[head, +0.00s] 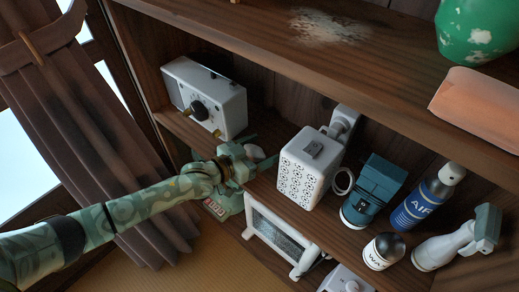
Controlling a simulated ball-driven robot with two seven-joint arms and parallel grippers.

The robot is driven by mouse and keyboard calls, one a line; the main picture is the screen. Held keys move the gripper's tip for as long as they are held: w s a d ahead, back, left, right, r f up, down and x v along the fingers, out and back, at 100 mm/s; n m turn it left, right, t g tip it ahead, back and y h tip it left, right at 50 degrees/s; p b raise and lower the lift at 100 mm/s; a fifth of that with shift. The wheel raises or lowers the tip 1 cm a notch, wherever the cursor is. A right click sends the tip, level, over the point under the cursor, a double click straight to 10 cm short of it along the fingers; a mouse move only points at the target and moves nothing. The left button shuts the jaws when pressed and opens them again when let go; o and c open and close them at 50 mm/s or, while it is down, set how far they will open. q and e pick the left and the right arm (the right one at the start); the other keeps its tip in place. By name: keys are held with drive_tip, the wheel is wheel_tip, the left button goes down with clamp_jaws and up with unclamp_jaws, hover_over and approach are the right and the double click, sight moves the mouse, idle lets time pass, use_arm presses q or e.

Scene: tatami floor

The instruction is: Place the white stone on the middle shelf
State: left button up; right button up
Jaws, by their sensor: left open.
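I cannot make out a white stone in the head view. A dark wooden shelf board (325,222), below the top one, carries several household items. My left gripper (262,163) is open at this board's front edge, between a white radio-like box (205,97) and a white perforated box (308,168). I see nothing held between its fingers, though they are small and partly hard to make out. My right gripper is not in view.
Right of the perforated box stand a teal device (373,192), a blue can (428,197), a dark-topped bottle (383,252) and a spray bottle (445,243). The top shelf (285,35) holds a green vase (478,35) and a salmon block (478,105). A white heater (277,240) stands below.

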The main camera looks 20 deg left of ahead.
sight(249, 153)
use_arm(q)
drive_tip(key=v, duration=0.1)
drive_tip(key=p+v, duration=0.1)
drive_tip(key=v, duration=0.1)
drive_tip(key=shift+r+p, duration=0.25)
drive_tip(key=shift+p, duration=0.05)
drive_tip(key=f+p+v, duration=0.1)
drive_tip(key=p+v, duration=0.2)
drive_tip(key=v, duration=0.6)
drive_tip(key=shift+r, duration=0.2)
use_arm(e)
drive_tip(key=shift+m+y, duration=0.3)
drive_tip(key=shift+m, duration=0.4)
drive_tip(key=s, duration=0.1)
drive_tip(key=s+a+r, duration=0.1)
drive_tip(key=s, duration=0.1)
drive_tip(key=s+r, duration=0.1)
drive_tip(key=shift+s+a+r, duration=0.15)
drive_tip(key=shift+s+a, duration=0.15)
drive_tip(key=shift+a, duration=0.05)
use_arm(q)
drive_tip(key=shift+s, duration=0.1)
